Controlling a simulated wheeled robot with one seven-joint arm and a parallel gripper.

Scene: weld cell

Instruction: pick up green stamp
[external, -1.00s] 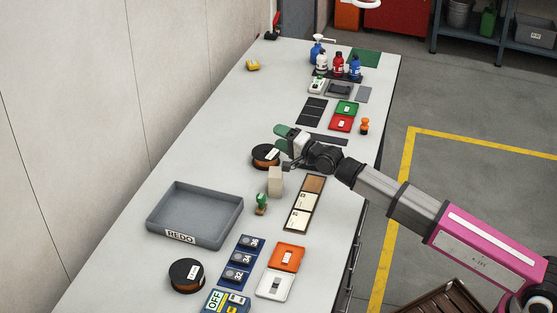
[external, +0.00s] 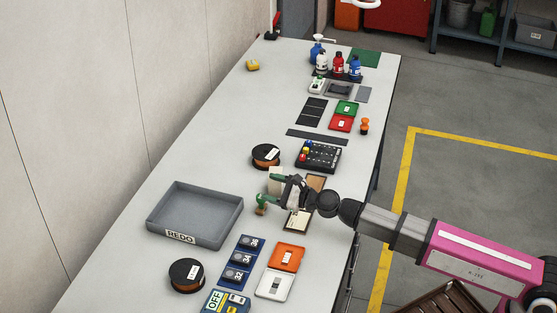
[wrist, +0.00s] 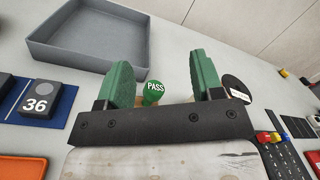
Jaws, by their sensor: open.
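The green stamp stands on the table with its round knob (wrist: 154,88) marked PASS facing the wrist camera. In the external view the stamp (external: 261,209) is partly covered by my gripper (external: 270,189); its brownish base shows at the lower left of the fingers. My gripper (wrist: 162,68) is open, with green fingers to the left and right of the knob in the wrist view. The knob lies between them, nearer the left finger, with a visible gap to the right one. Contact with the stamp cannot be told. The gripper's dark bar covers the area just below the knob.
A grey REDO tray (external: 155,222) lies left. A black-and-orange spool (external: 266,154) and a dark panel with coloured knobs (external: 319,155) are farther back. Blue number plates (external: 238,259) lie in front.

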